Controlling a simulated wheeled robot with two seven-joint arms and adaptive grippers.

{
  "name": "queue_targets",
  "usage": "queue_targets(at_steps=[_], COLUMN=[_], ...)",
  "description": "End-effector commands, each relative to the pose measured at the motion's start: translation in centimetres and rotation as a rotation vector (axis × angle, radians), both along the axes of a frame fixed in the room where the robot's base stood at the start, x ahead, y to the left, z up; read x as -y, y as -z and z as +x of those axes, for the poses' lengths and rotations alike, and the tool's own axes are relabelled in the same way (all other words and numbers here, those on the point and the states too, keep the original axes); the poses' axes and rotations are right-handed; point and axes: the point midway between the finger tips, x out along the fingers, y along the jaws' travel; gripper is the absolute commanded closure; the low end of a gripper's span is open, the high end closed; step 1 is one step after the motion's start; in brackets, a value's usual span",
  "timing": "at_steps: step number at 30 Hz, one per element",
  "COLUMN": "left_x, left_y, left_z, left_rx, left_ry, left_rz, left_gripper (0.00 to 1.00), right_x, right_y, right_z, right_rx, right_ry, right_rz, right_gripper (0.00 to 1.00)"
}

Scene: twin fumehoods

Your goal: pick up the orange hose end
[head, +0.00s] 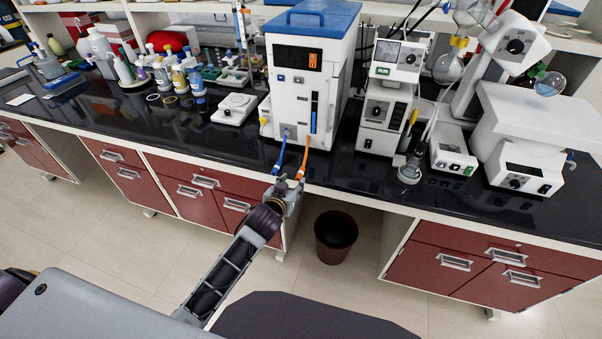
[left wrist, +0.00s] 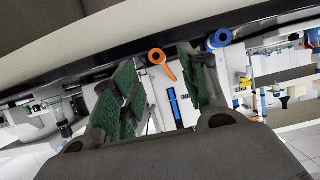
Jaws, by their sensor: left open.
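The orange hose end (head: 301,165) hangs from the front of the white, blue-topped machine (head: 305,85), over the counter's front edge. My left gripper (head: 287,186) is open just below and in front of it. In the left wrist view the orange hose end (left wrist: 157,57) shows between the two spread fingers (left wrist: 158,68), near their tips, and neither finger is seen closed on it. The blue hose end (head: 279,165) hangs to its left; in the left wrist view the blue hose end (left wrist: 219,40) lies just outside the right finger. My right gripper is in no view.
The black counter (head: 235,150) has red drawers (head: 190,200) below. A small scale (head: 234,109) and several bottles stand left of the machine; other lab instruments (head: 385,120) stand to its right. A dark bin (head: 336,237) stands on the floor under the counter.

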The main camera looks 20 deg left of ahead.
Motion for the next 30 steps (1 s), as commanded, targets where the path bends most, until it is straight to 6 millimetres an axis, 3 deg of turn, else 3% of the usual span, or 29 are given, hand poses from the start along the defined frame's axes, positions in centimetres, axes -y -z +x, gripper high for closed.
queue_targets(at_steps=[8, 21, 30], left_x=[0.1, 0.5, 0.5], left_y=[0.2, 1.6, 2.1], left_z=[0.5, 3.7, 4.7], left_rx=[0.0, 0.001, -0.001], left_ry=[0.0, 0.0, 0.001], left_rz=[0.0, 0.001, 0.001], left_gripper=[0.56, 0.56, 0.56], right_x=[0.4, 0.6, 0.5], right_y=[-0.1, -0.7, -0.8], right_z=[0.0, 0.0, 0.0], right_rx=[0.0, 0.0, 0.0], right_ry=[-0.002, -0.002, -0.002], right_rz=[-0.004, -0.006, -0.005], right_gripper=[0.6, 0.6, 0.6])
